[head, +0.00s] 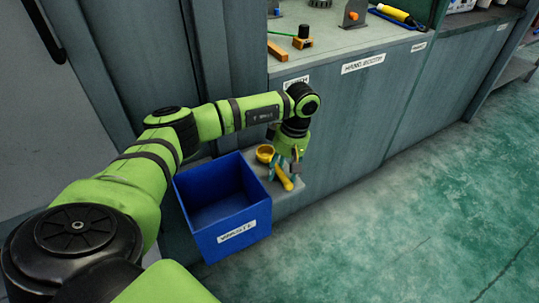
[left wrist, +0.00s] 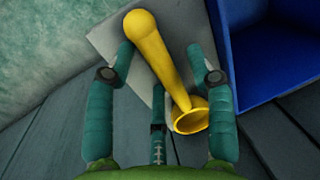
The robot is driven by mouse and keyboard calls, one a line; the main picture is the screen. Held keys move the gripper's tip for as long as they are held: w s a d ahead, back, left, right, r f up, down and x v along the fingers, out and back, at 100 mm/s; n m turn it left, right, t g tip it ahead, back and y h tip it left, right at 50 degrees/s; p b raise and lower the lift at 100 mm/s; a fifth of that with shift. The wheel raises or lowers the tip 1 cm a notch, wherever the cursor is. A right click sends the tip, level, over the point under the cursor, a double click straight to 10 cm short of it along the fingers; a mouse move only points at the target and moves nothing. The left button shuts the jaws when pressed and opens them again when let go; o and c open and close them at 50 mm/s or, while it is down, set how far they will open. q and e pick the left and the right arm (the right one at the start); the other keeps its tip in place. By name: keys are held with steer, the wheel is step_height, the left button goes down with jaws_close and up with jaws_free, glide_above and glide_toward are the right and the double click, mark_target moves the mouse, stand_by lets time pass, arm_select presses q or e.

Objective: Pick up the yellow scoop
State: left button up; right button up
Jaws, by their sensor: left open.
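The yellow scoop (head: 284,179) lies on a small light grey ledge beside the blue bin, partly covered by my gripper in the head view. In the left wrist view the scoop (left wrist: 160,60) runs slantwise, its round handle end at the top and its open cup lower right. My left gripper (head: 284,168) is over the scoop, pointing down. In the left wrist view its teal fingers (left wrist: 160,52) are spread, one on each side of the handle, with a third finger below left of it. I cannot tell whether any finger touches the scoop. My right gripper is not in view.
The labelled blue bin (head: 233,238) stands open right beside the ledge (head: 291,197). A grey workbench (head: 345,40) rises behind, with an orange-and-black part, brackets and a yellow-handled tool on top. The green floor (head: 420,220) at the right is clear.

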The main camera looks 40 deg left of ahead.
arm_select(q)
jaws_close()
